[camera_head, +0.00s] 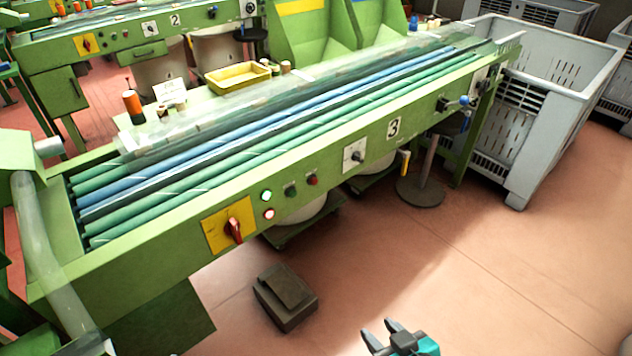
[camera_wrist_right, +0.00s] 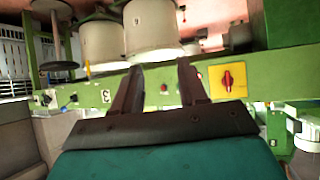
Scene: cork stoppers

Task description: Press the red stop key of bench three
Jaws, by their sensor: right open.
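Bench three (camera_head: 330,165) is a long green bench with a "3" plate (camera_head: 394,128). Its front panel carries a small red key (camera_head: 312,180) beside a dark green key (camera_head: 290,191). The red key also shows in the right wrist view (camera_wrist_right: 164,88), between the fingers and beyond them. My right gripper (camera_head: 377,328) is open and empty, low at the bottom of the head view, over the floor and well apart from the panel. My left gripper is not in view.
A lit green lamp (camera_head: 266,195), a lit red lamp (camera_head: 268,213) and a red rotary switch (camera_head: 234,230) on a yellow plate sit left of the keys. A dark pedal box (camera_head: 286,297) lies on the floor. A grey crate (camera_head: 560,100) stands at right. Floor before the panel is mostly clear.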

